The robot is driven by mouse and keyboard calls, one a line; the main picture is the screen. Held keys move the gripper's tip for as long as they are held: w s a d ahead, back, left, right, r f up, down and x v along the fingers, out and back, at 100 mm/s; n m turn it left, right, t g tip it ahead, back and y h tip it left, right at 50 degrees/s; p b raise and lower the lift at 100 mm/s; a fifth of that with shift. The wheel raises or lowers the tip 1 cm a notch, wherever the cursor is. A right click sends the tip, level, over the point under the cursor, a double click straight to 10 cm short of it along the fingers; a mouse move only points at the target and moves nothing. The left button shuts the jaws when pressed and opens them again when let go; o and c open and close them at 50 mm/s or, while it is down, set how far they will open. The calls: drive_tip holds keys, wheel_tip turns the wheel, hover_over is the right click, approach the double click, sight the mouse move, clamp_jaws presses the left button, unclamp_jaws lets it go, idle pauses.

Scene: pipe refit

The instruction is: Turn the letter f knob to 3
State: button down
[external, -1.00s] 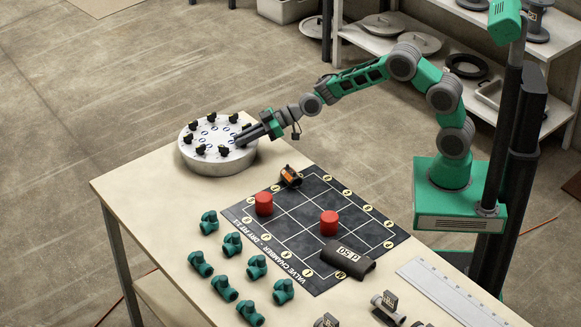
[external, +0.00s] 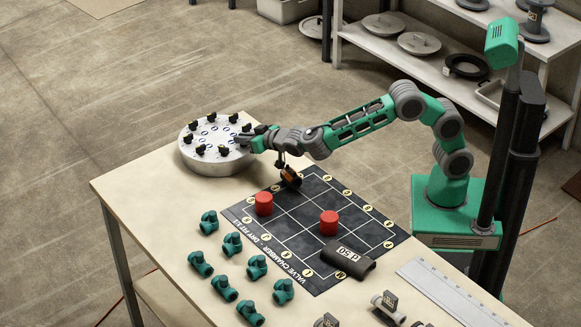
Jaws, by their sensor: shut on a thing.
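A round silver dial plate (external: 216,162) stands at the far left end of the table. Several small black knobs (external: 200,150) sit in a ring on its top. My gripper (external: 243,142) is at the right side of the plate, low over its top, and shut on a knob at that edge. The gripped knob is mostly hidden by my fingers. The letters and numbers by the knobs are too small to read in this view.
A black grid mat (external: 300,228) holds two red cylinders (external: 329,222) and an orange-black part (external: 291,176) close below my wrist. Several green pipe fittings (external: 256,266) stand at the front. A dark P50 sleeve (external: 347,260) lies at the mat's right.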

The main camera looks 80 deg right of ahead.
drive_tip(key=shift+a+m+g+h+p, duration=0.15)
drive_tip(key=shift+m+g+h+p, duration=0.25)
drive_tip(key=shift+m+g+h, duration=0.35)
drive_tip(key=shift+r+m+g+h+p, duration=0.15)
drive_tip(key=shift+m+g+h+p, duration=0.6)
drive_tip(key=shift+m+p, duration=0.4)
drive_tip(key=shift+m+g+h+p, duration=0.4)
drive_tip(key=shift+m+g+p, duration=0.1)
drive_tip(key=shift+p, duration=0.65)
drive_tip(key=shift+f+m+g+h+p, duration=0.2)
drive_tip(key=shift+m+g+h+p, duration=0.25)
drive_tip(key=shift+p, duration=0.45)
drive_tip(key=c, duration=1.5)
unclamp_jaws()
drive_tip(key=shift+d, duration=0.25)
drive_tip(key=shift+a, duration=0.1)
